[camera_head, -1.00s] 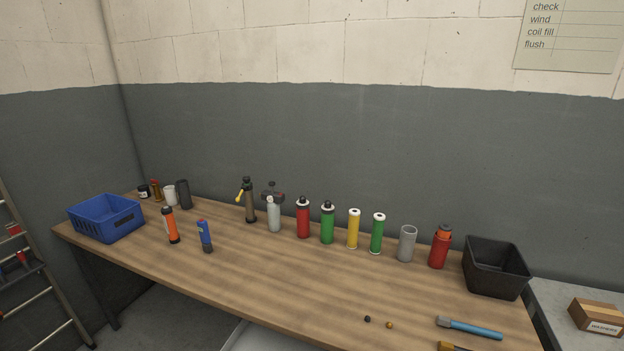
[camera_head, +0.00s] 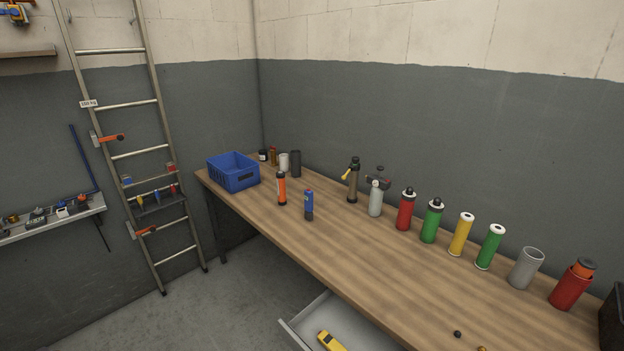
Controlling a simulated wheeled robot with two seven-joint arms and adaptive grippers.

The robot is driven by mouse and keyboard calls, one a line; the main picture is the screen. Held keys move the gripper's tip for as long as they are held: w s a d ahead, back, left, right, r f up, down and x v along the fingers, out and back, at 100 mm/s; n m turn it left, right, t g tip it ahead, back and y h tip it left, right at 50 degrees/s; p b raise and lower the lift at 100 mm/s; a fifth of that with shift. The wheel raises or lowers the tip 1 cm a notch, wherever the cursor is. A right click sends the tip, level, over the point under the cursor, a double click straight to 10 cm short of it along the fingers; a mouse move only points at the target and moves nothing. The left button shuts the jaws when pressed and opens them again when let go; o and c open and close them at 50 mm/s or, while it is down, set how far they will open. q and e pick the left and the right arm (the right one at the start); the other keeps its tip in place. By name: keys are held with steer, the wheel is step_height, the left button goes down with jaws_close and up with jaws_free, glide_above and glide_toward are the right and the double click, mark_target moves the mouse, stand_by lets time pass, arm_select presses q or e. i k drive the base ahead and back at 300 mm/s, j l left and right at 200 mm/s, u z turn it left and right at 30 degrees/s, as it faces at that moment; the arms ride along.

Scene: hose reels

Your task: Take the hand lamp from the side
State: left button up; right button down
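An orange upright cylinder with dark ends (camera_head: 282,189), which looks like a hand lamp, stands on the wooden workbench (camera_head: 345,250) near its left end. A shorter blue cylinder with a dark base (camera_head: 308,204) stands just to its right; I cannot tell for sure which of the two is the hand lamp. Both stand upright and apart from each other. Neither of my grippers shows in the view.
A blue crate (camera_head: 234,173) sits at the bench's left end. Several bottles and cylinders stand along the back, among them a red bottle (camera_head: 405,210). An open drawer (camera_head: 303,325) holding a yellow object (camera_head: 330,342) juts out in front. A ladder (camera_head: 158,180) leans left.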

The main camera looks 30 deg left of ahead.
mark_target(280, 181)
steer(key=j+z, duration=0.15)
steer(key=j, duration=0.25)
steer(key=j+z, duration=0.1)
steer(key=j, duration=0.35)
steer(key=k+j+z, duration=0.15)
steer(key=j, duration=0.25)
steer(key=j+z, duration=0.1)
steer(key=j, duration=0.3)
steer(key=k+j+z, duration=0.15)
steer(key=j, duration=0.25)
steer(key=j+z, duration=0.15)
steer(key=j, duration=0.3)
steer(key=k+j+z, duration=0.1)
steer(key=j, duration=0.25)
steer(key=k, duration=0.1)
